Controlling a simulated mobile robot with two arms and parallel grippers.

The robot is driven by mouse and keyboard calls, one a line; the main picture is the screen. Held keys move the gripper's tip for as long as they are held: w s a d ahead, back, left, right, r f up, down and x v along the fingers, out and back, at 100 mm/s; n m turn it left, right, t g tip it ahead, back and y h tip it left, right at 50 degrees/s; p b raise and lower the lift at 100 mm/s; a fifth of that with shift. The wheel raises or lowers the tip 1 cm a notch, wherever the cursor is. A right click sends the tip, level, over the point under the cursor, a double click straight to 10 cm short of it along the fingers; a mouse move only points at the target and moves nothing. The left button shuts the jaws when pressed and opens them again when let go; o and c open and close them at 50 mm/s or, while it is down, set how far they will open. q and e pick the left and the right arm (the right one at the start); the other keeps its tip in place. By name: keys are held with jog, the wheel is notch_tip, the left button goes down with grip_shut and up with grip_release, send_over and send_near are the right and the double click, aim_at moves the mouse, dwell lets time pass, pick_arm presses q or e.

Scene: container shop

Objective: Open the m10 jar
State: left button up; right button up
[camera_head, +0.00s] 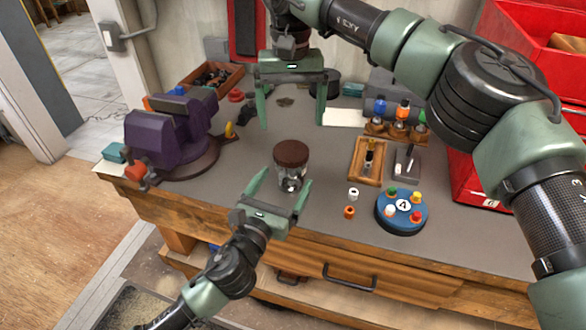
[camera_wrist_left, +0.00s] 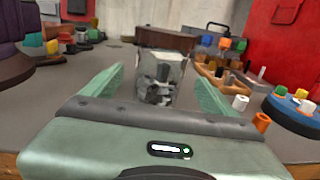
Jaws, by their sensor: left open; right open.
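A clear jar with a brown lid (camera_head: 291,154) stands upright on the grey workbench, with metal parts inside. It also shows in the left wrist view as a glass body (camera_wrist_left: 163,77) under the lid. My left gripper (camera_head: 282,187) is open, low at the bench's front edge, with its fingers pointing at the jar and on either side of its lower body. Contact cannot be told. My right gripper (camera_head: 293,114) is open and empty above the bench behind the jar, its fingers pointing down. No label is readable on the jar.
A purple vise (camera_head: 170,130) stands at the left. A blue round tray with coloured pegs (camera_head: 401,213), two small caps (camera_head: 351,201), a wooden tray (camera_head: 366,161) and red bins (camera_head: 480,172) are at the right. A parts box (camera_head: 212,78) is at the back.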

pick_arm(q)
jog(key=x, duration=0.5)
jog(key=shift+w+f, duration=0.15)
jog(key=shift+s+r, duration=0.2)
jog(key=shift+s, duration=0.05)
jog(key=shift+w+f, duration=0.1)
grip_shut()
